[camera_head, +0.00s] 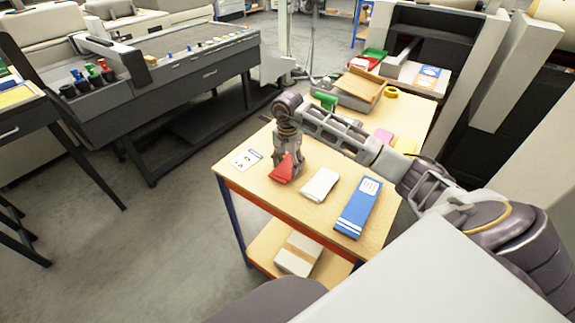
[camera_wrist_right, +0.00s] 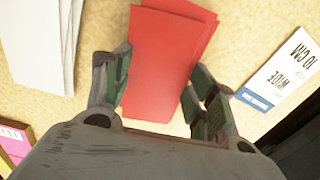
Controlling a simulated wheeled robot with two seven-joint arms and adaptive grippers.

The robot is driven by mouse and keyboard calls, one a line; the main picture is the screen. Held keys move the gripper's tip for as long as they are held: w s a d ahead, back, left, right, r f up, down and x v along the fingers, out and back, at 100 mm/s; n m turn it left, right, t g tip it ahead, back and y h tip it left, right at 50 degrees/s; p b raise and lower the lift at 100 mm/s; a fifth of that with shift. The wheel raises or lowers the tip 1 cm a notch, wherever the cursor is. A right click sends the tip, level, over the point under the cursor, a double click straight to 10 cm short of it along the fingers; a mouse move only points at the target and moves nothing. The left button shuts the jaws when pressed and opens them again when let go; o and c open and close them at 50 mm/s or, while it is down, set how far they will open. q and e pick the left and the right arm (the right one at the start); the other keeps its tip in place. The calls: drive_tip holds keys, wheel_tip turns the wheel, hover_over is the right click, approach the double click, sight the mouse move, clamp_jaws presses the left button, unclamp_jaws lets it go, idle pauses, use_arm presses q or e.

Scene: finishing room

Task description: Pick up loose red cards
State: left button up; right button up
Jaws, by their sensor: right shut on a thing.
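Red cards (camera_head: 282,169) lie on the wooden table, between the white-and-blue printed card and a white stack. In the right wrist view the red cards (camera_wrist_right: 165,62) show as overlapping sheets, slightly fanned. My right gripper (camera_head: 287,160) points down at them, with one finger on each side of the red cards. In the right wrist view my right gripper (camera_wrist_right: 160,92) is shut on the red cards at their near end. How many cards are between the fingers cannot be told. My left gripper is not in view.
A white stack (camera_head: 320,184) and a blue box (camera_head: 358,207) lie right of the red cards. The printed card (camera_head: 246,160) lies left, near the table edge. A cardboard box (camera_head: 357,90), green item (camera_head: 326,101) and yellow tape roll (camera_head: 391,92) stand farther back.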

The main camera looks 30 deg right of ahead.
sight(287, 166)
drive_tip(key=shift+r, duration=0.6)
wheel_tip(287, 166, up, 8)
drive_tip(key=shift+f+b, duration=0.25)
drive_tip(key=shift+b, duration=0.3)
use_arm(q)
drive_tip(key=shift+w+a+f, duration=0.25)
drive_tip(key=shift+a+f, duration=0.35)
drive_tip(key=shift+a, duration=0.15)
use_arm(e)
drive_tip(key=shift+r, duration=0.45)
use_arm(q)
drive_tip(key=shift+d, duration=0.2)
